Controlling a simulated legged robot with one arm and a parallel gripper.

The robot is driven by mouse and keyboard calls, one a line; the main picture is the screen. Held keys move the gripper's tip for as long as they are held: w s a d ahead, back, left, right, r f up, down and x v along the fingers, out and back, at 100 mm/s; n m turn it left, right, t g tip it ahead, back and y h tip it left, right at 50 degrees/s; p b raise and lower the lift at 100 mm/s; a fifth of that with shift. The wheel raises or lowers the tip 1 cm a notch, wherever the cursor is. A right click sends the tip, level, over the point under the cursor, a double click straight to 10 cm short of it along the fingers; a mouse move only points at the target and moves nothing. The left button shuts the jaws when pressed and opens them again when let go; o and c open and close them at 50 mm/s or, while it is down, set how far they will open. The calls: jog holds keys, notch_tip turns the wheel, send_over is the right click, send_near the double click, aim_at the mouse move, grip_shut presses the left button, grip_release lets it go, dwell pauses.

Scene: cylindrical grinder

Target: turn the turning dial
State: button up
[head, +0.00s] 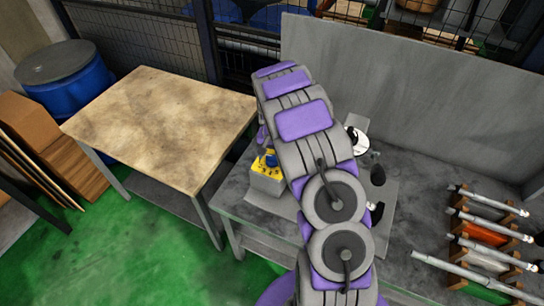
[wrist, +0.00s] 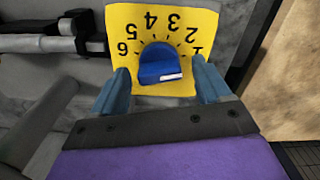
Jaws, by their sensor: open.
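The turning dial is a blue knob (wrist: 160,64) on a yellow plate (wrist: 128,22) with black numbers around it, upside down in the wrist view. A white mark shows on the knob's near edge. My gripper (wrist: 160,82) is open, with one blue-grey finger on each side of the knob; I cannot tell whether they touch it. In the head view the blue dial (head: 270,158) sits on a grey box with a yellow top (head: 264,170), just left of my arm. My arm hides the gripper there.
The box stands on a grey metal table (head: 420,240). A rack with several metal shafts (head: 490,225) stands at the right. A worn wooden-top table (head: 160,120) is at the left, with a blue barrel (head: 75,85) behind it. A grey panel (head: 410,95) rises behind.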

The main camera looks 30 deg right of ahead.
aim_at(272, 156)
notch_tip(272, 156, up, 16)
jog(key=shift+f+p, duration=0.15)
jog(key=shift+p, duration=0.25)
dwell(0.3)
jog(key=s+a+r+n+b, duration=0.1)
jog(key=s+a+r, duration=0.1)
jog(key=s+a, duration=0.35)
jog(key=s+a+r+n+g+b, duration=0.1)
jog(key=s+a+r, duration=0.15)
jog(key=s, duration=0.55)
jog(key=s+a+r+n+b, duration=0.1)
jog(key=s+a+r, duration=0.2)
jog(key=s, duration=0.4)
jog(key=s+a+f+n+b, duration=0.1)
jog(key=s+a+n, duration=0.1)
jog(key=s, duration=0.7)
jog(key=s+a+f+n+b, duration=0.1)
jog(key=s+a+f+n, duration=0.1)
jog(key=s, duration=0.8)
jog(key=shift+s+a+f+n+g+b, duration=0.3)
jog(key=shift+a+g, duration=0.1)
jog(key=shift+a, duration=0.2)
